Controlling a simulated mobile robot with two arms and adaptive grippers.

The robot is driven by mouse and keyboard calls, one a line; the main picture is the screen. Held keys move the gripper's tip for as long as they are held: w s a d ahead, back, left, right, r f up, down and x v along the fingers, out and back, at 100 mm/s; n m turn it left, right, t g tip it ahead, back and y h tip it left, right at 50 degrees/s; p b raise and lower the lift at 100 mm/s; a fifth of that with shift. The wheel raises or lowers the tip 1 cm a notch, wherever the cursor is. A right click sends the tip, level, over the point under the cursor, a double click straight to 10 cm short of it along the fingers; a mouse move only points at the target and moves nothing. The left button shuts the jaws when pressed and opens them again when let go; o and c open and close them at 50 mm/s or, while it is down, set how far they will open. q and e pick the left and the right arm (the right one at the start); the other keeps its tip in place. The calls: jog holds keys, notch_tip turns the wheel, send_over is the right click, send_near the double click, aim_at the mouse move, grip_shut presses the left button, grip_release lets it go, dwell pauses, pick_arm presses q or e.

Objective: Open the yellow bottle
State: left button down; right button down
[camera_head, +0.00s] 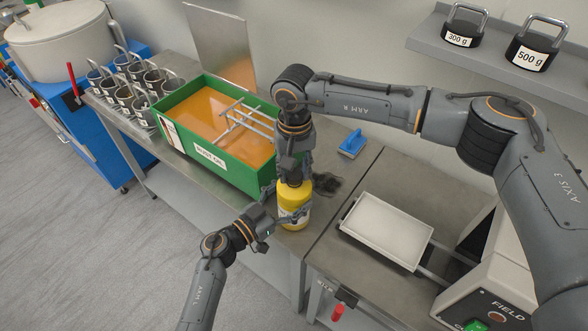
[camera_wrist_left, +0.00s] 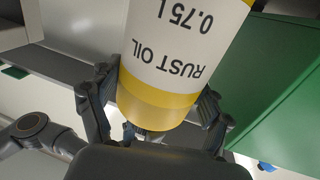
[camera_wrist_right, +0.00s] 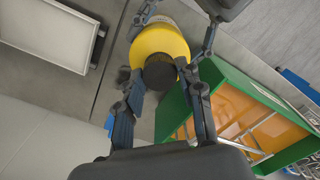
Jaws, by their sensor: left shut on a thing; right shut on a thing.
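The yellow bottle (camera_head: 293,205) stands upright near the front edge of the metal bench. Its white label reads "RUST OIL 0.75 l" in the left wrist view (camera_wrist_left: 180,50). My left gripper (camera_head: 286,217) is shut on the bottle's body from the front left, with fingers on both sides. My right gripper (camera_head: 293,176) comes from above and is shut on the black cap (camera_wrist_right: 159,72), which sits over the yellow shoulder (camera_wrist_right: 158,40) in the right wrist view. The head view hides the cap behind the right gripper.
A green bin (camera_head: 187,146) of orange liquid with a metal rack (camera_head: 243,122) stands left of the bottle. A white tray (camera_head: 386,232) is farther right. Several small pots stand at the back left.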

aim_at(294, 174)
jog(key=shift+r, duration=0.15)
jog(key=shift+r, duration=0.9)
jog(key=shift+r, duration=2)
pick_arm(q)
grip_release()
